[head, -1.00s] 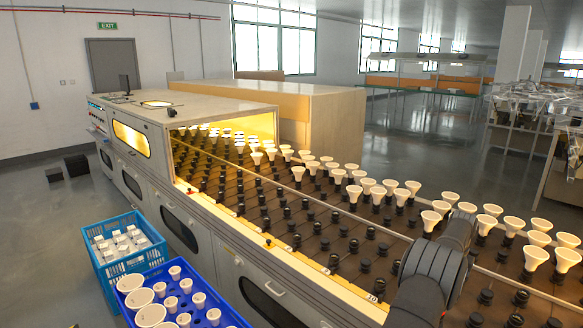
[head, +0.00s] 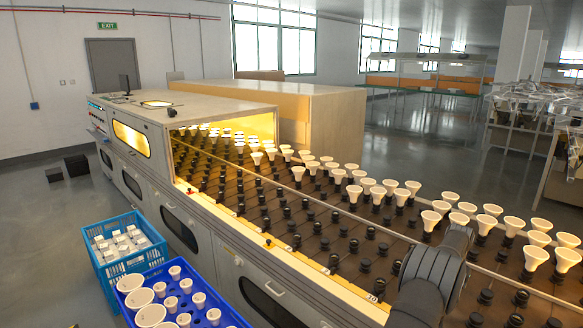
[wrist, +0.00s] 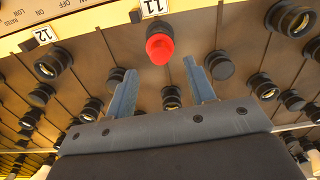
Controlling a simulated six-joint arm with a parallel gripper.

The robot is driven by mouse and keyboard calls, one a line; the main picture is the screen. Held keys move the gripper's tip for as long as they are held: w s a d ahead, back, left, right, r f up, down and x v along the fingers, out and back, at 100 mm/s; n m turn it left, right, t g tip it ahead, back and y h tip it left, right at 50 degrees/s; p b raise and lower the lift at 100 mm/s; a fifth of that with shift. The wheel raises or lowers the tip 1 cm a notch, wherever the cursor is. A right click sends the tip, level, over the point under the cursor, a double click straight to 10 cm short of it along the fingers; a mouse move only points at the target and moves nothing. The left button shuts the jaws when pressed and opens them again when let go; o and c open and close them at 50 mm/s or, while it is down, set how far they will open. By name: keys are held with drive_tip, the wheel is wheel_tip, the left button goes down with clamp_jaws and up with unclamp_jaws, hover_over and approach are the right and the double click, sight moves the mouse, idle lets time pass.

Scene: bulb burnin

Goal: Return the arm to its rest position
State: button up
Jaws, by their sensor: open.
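My gripper (wrist: 159,67) shows in the wrist view with its two grey-blue fingers spread apart and nothing between them. A red cap-like piece (wrist: 160,46) on a dark round base lies just past the fingertips, near the label 11; I cannot tell how far off it is. In the head view a dark, rounded part of my arm (head: 436,272) is above the near right of the socket deck (head: 345,262). The fingers do not show in the head view.
White bulbs (head: 432,218) stand in rows on the deck, with empty dark sockets (head: 334,262) nearer the front. A blue crate (head: 110,285) and a darker blue tray (head: 232,316) of white pieces are at lower left. A lit tunnel (head: 255,128) covers the far deck.

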wheel_tip(320, 180, down, 6)
drive_tip(key=shift+r, duration=0.2)
wheel_tip(320, 180, up, 9)
drive_tip(key=shift+f, duration=0.15)
drive_tip(key=shift+s+d, duration=0.4)
drive_tip(key=shift+s, duration=0.2)
drive_tip(key=shift+s+d, duration=0.4)
drive_tip(key=shift+s, duration=0.2)
drive_tip(key=shift+o, duration=0.4)
